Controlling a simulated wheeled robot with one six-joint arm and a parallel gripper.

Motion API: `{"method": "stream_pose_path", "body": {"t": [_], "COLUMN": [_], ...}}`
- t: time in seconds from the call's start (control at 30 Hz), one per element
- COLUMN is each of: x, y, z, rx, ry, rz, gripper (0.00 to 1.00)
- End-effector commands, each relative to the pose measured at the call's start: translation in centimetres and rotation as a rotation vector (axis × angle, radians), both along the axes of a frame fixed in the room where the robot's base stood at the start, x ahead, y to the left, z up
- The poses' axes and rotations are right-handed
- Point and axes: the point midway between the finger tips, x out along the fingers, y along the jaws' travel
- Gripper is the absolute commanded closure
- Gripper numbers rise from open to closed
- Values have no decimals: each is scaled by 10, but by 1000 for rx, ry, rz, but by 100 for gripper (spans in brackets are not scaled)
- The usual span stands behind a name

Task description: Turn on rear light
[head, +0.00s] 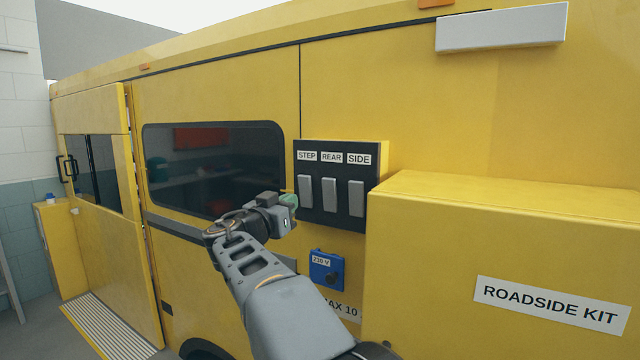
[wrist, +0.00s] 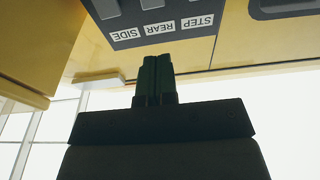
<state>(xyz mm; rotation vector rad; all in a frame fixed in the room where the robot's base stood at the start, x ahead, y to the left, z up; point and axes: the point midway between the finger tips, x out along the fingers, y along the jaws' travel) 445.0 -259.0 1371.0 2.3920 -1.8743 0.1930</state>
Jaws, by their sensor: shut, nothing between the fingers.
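A dark switch panel (head: 331,215) on the yellow van side carries three light-grey switches under the labels STEP, REAR and SIDE. The REAR switch (head: 329,195) is the middle one; the wrist view shows only its edge (wrist: 152,3), above the upside-down REAR label (wrist: 160,28). My gripper (head: 291,200) is at the panel's left edge in the head view, in front of the van side. In the wrist view its green fingertips (wrist: 157,58) are together and empty, below the labels. Whether they touch anything cannot be told.
A yellow box marked ROADSIDE KIT (head: 500,250) juts out right of the panel. A blue 230 V socket (head: 326,270) is below the panel. A dark window (head: 213,168) lies to the left. A white bar-shaped fixture (head: 500,29) is mounted high at the right and looks unlit.

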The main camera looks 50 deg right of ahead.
Motion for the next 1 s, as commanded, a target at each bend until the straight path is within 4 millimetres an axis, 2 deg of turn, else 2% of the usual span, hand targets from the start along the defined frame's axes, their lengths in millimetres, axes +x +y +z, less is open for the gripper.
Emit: {"method": "stream_pose_path", "body": {"t": [0.27,0.8,1.0], "x": [2,24,30], "y": [-9,-100,-122], "z": [3,20,23], "rx": [1,3,2], "ry": [3,4,5], "rz": [-1,-3,-1], "gripper": [100,100,100]}}
